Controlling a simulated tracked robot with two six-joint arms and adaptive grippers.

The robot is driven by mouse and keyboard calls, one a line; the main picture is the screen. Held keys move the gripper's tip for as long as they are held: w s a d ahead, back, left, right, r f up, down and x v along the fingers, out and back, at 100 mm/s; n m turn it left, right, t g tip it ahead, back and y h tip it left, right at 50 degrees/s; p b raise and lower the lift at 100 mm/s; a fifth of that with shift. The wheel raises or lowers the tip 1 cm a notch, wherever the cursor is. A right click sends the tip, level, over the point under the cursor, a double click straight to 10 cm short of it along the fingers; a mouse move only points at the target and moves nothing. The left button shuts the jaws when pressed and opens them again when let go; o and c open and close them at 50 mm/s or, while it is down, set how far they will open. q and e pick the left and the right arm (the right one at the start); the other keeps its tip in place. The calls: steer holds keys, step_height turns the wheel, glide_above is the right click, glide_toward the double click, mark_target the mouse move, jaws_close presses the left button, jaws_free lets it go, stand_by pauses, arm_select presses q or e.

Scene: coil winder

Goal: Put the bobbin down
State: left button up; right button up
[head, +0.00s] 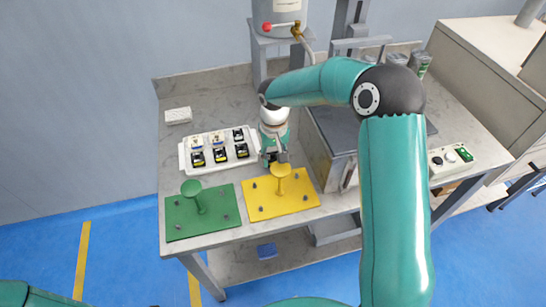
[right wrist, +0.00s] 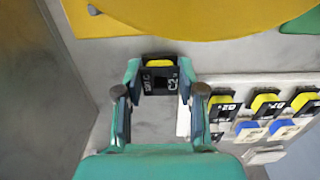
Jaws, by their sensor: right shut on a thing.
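My right gripper (head: 274,157) reaches down between the white tray and the yellow plate in the head view. In the right wrist view its fingers (right wrist: 160,80) are shut on a black bobbin with a yellow top (right wrist: 159,78) and white marks on its face. In the head view the held bobbin is too small and covered to make out clearly. The white tray (head: 183,160) holds several bobbins and lies left of the gripper. The yellow plate (head: 262,207) with its yellow mushroom-shaped post (head: 281,171) is just in front of the gripper. My left gripper is out of view.
A green plate (head: 178,223) with a green post (head: 191,189) lies at the front left. A grey machine box (head: 322,166) stands close right of the gripper. A control box (head: 450,158) is at the far right. Bare grey tabletop (head: 180,143) shows behind the tray.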

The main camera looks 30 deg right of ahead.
steer(key=shift+f, duration=0.2)
steer(key=o, duration=1.1)
steer(key=shift+c, duration=0.2)
steer(key=shift+r, duration=0.1)
